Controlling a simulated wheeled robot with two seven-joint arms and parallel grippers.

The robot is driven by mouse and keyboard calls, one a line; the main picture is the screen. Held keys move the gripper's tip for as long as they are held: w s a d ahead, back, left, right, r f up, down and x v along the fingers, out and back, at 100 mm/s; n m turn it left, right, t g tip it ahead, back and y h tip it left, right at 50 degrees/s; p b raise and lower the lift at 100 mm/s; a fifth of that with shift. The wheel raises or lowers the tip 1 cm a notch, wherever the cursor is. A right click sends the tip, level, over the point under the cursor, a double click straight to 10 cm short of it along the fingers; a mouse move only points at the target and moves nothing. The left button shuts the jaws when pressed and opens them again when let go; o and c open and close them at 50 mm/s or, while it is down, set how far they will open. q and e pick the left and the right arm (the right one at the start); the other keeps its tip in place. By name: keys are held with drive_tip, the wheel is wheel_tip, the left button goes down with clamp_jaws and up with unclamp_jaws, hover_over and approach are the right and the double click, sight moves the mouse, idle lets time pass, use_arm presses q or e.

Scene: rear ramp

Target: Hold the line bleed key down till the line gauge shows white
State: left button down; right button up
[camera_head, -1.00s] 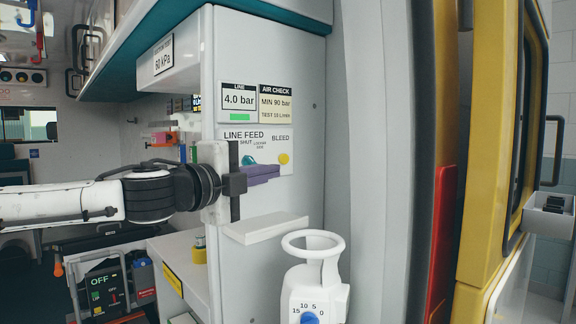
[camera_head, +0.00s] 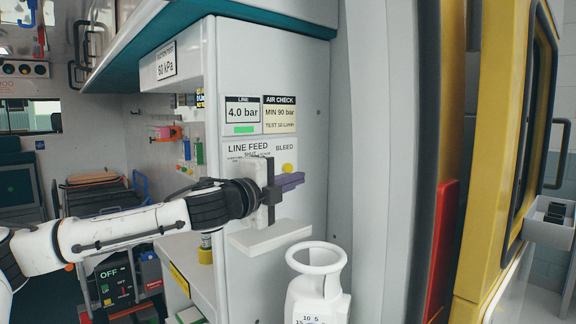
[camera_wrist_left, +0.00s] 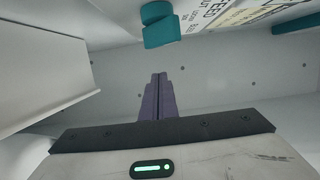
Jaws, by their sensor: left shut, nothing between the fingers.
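The line gauge (camera_head: 242,115) reads 4.0 bar, with a green bar under the figures. The yellow bleed key (camera_head: 287,168) sits under the word BLEED on the line feed panel (camera_head: 311,152). My left gripper (camera_head: 299,179) is shut and empty. Its purple fingers lie just below the key in the head view; I cannot tell whether they touch it. In the left wrist view the shut fingers (camera_wrist_left: 158,80) point at the pale wall, and a teal knob (camera_wrist_left: 160,26) is above them. The yellow key does not show there. My right gripper is not in view.
A white shelf (camera_head: 268,236) juts out below the gripper. A white cylinder with a ring collar (camera_head: 317,258) stands below it to the right. An air check label (camera_head: 280,114) is beside the gauge. The wall right of the panel is bare.

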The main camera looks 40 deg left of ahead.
sight(288, 168)
use_arm(q)
drive_tip(key=w+a+p, duration=0.1)
drive_tip(key=a, duration=0.1)
drive_tip(key=w+a, duration=0.1)
drive_tip(key=shift+a+p, duration=0.35)
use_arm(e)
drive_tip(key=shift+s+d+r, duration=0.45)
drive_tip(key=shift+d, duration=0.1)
